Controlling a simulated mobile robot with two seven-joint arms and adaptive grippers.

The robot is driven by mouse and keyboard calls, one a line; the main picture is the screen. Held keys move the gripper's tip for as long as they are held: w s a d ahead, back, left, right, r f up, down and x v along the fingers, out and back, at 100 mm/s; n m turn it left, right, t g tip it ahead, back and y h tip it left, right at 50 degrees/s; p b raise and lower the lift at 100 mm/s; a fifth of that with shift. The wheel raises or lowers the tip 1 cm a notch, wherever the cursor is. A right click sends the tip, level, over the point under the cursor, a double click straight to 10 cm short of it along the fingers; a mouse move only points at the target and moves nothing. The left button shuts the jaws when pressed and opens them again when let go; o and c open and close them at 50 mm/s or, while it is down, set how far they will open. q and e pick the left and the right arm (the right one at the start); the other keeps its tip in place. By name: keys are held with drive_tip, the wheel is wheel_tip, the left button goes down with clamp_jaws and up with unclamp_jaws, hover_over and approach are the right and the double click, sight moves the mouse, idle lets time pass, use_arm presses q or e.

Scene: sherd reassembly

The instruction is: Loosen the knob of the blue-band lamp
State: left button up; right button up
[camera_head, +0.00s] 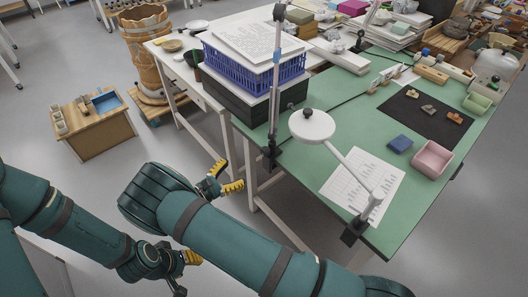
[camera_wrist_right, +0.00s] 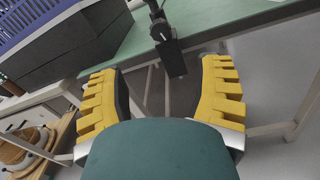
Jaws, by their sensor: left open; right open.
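The blue-band lamp has an upright grey pole (camera_head: 273,100) with a blue band (camera_head: 277,56). A black clamp (camera_head: 270,152) holds it at the green table's near left edge. In the right wrist view the dark clamp (camera_wrist_right: 172,58) hangs over the edge, with a small black knob-like part (camera_wrist_right: 162,30) above. My right gripper (camera_head: 228,178) is open and empty, left of and below the clamp. In the wrist view its yellow fingers (camera_wrist_right: 163,72) stand apart with the clamp ahead between them, not touching. My left gripper (camera_head: 186,272) is open, low at left, partly hidden by my arm.
A second lamp with a round white head (camera_head: 312,125) leans over paper sheets (camera_head: 365,184). A blue crate (camera_head: 250,72) on a black box stands beside the pole. A pink tray (camera_head: 433,160) and a dark mat (camera_head: 425,112) lie right.

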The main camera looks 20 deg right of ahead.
sight(263, 153)
drive_tip(key=b+x, duration=0.1)
drive_tip(key=x, duration=1.2)
drive_tip(key=shift+d, duration=0.25)
clamp_jaws()
